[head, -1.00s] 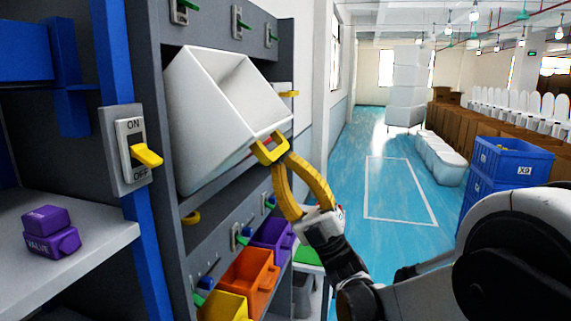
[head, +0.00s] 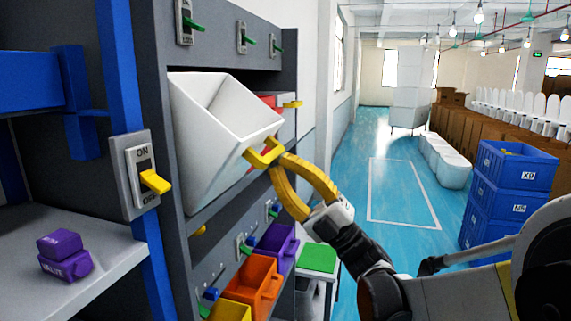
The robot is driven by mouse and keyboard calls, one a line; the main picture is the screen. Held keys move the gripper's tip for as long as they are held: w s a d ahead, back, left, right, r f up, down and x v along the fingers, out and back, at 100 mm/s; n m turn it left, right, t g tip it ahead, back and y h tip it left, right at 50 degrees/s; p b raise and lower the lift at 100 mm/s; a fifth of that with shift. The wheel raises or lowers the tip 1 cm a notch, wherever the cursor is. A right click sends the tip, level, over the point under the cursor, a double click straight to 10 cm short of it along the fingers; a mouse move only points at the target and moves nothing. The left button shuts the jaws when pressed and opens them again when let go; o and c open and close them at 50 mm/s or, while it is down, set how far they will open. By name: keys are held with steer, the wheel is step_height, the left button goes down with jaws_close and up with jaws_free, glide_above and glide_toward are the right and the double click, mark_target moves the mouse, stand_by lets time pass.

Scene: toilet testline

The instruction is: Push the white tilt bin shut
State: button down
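The white tilt bin (head: 215,140) leans out of the grey cabinet, with its open top facing up and toward the aisle. My gripper (head: 280,160) has yellow curved fingers and is at the handle, on the aisle side of the bin. The fingertips meet or overlap the handle, and I cannot tell whether they grip it or only touch it. The bin is tilted out, and its lower back part is hidden inside the cabinet.
Purple (head: 279,247), orange (head: 253,282) and yellow bins sit below in the cabinet. An ON/OFF switch (head: 141,174) is on the left post. A purple valve block (head: 65,256) lies on the left shelf. Blue crates (head: 510,195) stand at right. The blue floor between is clear.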

mark_target(261, 137)
steer(key=shift+w+a+r+g+h+p, duration=0.15)
steer(key=shift+a+r+h+p, duration=0.15)
steer(key=shift+r+p, duration=0.2)
steer(key=shift+a+r+g+h+p, duration=0.1)
steer(key=shift+a+r+h+p, duration=0.05)
steer(key=shift+r+h+p, duration=0.25)
steer(key=shift+w+a+r+g+h+p, duration=0.15)
steer(key=shift+a+r+h+p, duration=0.15)
steer(key=shift+r+p, duration=0.25)
steer(key=a+r+h+p, duration=0.2)
steer(key=p, duration=0.1)
steer(key=shift+w+a+g+p, duration=0.1)
steer(key=shift+w+g+p, duration=0.2)
steer(key=shift+w+g, duration=0.1)
steer(key=shift+w+a+r+h+p, duration=0.15)
steer(key=shift+a+r+h+p, duration=0.15)
steer(key=shift+a+h+p, duration=0.15)
steer(key=shift+w+a+r+h+p, duration=0.15)
steer(key=shift+a+r+h+p, duration=0.15)
steer(key=shift+a+h, duration=0.2)
steer(key=shift+p+x, duration=0.35)
steer(key=shift+x, duration=0.5)
